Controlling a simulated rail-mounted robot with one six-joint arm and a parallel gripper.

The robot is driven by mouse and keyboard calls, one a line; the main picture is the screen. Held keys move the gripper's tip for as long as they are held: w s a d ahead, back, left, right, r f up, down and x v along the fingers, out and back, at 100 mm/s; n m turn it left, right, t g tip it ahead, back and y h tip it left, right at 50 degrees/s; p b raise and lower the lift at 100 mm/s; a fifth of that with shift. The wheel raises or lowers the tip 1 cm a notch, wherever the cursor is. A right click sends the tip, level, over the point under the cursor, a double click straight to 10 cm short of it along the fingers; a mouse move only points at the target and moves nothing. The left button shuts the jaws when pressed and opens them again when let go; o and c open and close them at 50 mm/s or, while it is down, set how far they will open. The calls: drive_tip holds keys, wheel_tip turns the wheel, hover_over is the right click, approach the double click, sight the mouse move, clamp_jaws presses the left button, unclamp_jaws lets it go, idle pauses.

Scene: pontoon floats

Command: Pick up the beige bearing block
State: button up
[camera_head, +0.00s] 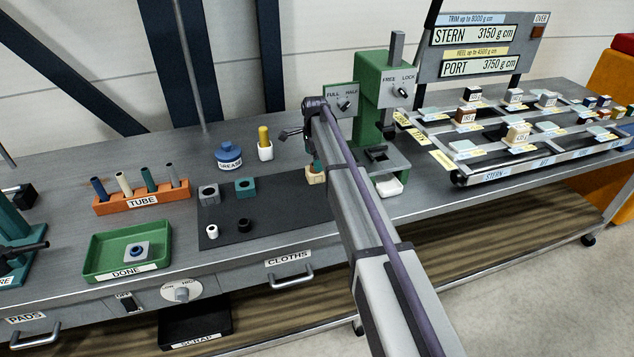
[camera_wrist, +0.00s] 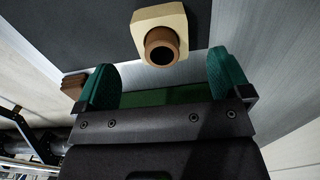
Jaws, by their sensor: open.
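The beige bearing block (camera_head: 315,178) sits at the right end of the dark mat in the head view, partly hidden by my arm. In the wrist view the beige block (camera_wrist: 176,16) is at the top centre, with a brown ring-shaped piece (camera_wrist: 162,46) showing at its near face. My gripper (camera_wrist: 163,68) is open, with its two green fingers spread to the left and right below the block in the picture. Nothing is between the fingertips. In the head view my gripper (camera_head: 318,163) is right at the block, and whether they touch cannot be told.
A grey block (camera_head: 208,193) and a teal block (camera_head: 245,186) stand on the dark mat (camera_head: 275,215), with a white ring (camera_head: 212,231) and a black ring (camera_head: 244,225). The green press (camera_head: 375,85) stands close on the right. The green DONE tray (camera_head: 103,258) is at the left.

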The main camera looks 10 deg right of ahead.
wheel_tip(320, 180, down, 7)
drive_tip(key=b, duration=0.5)
drive_tip(key=shift+w+r, duration=0.1)
drive_tip(key=shift+d+r, duration=0.1)
drive_tip(key=shift+r, duration=0.15)
drive_tip(key=c, duration=1.2)
drive_tip(key=shift+o, duration=0.2)
drive_tip(key=shift+r, duration=0.1)
wheel_tip(320, 180, up, 4)
drive_tip(key=p, duration=0.4)
drive_tip(key=s+a, duration=0.8)
drive_tip(key=a, duration=0.1)
drive_tip(key=s+a, duration=0.4)
drive_tip(key=shift+s+a+f, duration=0.1)
drive_tip(key=shift+a+f, duration=0.1)
drive_tip(key=shift+f, duration=0.15)
